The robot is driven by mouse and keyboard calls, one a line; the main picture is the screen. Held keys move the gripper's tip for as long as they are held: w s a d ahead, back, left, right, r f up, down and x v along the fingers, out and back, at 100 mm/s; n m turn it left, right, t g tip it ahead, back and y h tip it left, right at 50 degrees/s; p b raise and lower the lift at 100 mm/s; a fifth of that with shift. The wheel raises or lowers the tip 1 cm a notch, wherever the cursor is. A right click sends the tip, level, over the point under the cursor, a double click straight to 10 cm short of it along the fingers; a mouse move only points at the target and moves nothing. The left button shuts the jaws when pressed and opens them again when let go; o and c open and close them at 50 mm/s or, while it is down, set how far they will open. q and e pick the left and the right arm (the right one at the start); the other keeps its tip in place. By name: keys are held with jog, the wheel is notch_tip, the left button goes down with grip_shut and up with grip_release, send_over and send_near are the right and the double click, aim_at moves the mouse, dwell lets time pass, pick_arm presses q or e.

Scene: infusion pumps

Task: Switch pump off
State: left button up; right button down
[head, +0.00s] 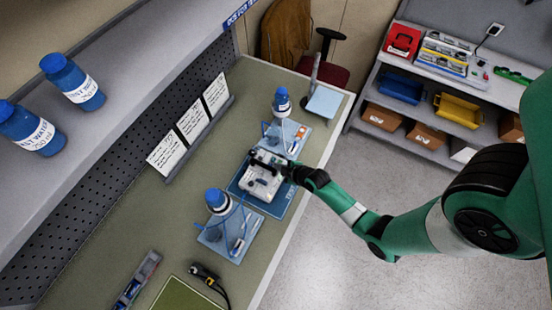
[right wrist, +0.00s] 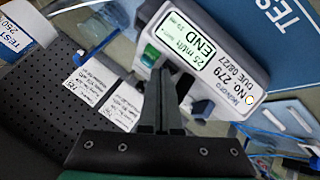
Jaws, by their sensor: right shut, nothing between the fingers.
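The white pump (head: 260,187) sits on a blue mat (head: 275,209) on the bench. In the right wrist view the pump (right wrist: 226,42) shows a lit pale green display (right wrist: 191,53) reading "25 ml/h END", beside a label with "No: 279". A green part (right wrist: 150,57), perhaps a switch, is left of the display. My right gripper (head: 287,171) is at the pump's right side. In the wrist view its fingertips (right wrist: 160,75) are together and empty, in front of the pump face just below the display and green part. Contact cannot be told. My left gripper is not in view.
Blue-capped bottles stand on trays on either side of the pump, one nearer (head: 217,202) and one farther (head: 282,102). White cards (head: 193,120) stand along the perforated panel. A black-and-yellow tool (head: 205,275) lies near the front. The bench between is mostly clear.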

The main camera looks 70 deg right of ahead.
jog(key=shift+f, duration=0.25)
dwell(0.3)
jog(key=shift+r+p, duration=0.7)
jog(key=shift+r, duration=0.2)
notch_tip(320, 180, up, 5)
jog(key=p, duration=0.4)
jog(key=shift+p, duration=0.35)
